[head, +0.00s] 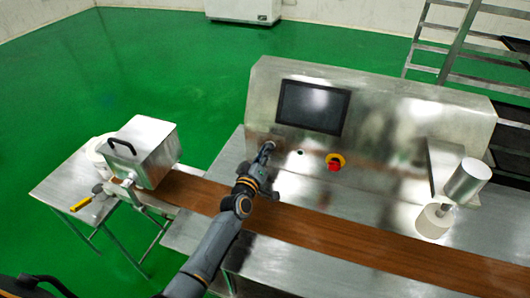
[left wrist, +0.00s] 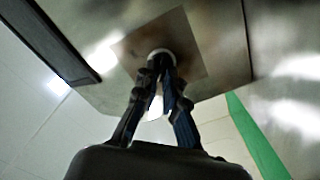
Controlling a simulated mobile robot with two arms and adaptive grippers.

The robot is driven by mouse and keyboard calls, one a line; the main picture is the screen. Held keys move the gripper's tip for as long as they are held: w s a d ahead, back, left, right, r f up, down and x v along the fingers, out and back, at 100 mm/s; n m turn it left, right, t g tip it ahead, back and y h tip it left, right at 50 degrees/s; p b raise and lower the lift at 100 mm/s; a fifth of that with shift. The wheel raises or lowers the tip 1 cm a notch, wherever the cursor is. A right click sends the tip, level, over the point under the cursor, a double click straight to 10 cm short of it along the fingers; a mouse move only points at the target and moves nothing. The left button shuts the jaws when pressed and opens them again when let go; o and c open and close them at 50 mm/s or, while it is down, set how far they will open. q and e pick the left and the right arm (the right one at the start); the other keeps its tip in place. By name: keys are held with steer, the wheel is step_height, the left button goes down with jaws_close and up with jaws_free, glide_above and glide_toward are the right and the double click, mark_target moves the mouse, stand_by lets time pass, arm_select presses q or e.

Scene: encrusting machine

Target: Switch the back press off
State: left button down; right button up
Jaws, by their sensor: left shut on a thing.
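My left gripper (head: 267,147) reaches the front panel of the steel machine (head: 385,125), below and left of the dark screen (head: 312,107). In the left wrist view its fingers (left wrist: 162,62) converge and are shut on a small pale round knob (left wrist: 160,52) on the panel. The fingers hide much of the knob, so its turned position cannot be told. A small round control (head: 300,152) and a red button on a yellow base (head: 335,162) sit to the right. My right gripper is not in view.
A brown conveyor belt (head: 340,237) runs across the front of the machine. A steel box with a black handle (head: 142,152) stands at its left end. A cylinder assembly (head: 466,181) stands at the right. Metal stairs (head: 455,45) are behind; green floor is open at left.

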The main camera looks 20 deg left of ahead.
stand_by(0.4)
arm_select(q)
steer(key=c, duration=1.4)
jaws_free()
steer(key=shift+c, duration=0.2)
steer(key=s, duration=1.2)
steer(key=shift+a, duration=0.2)
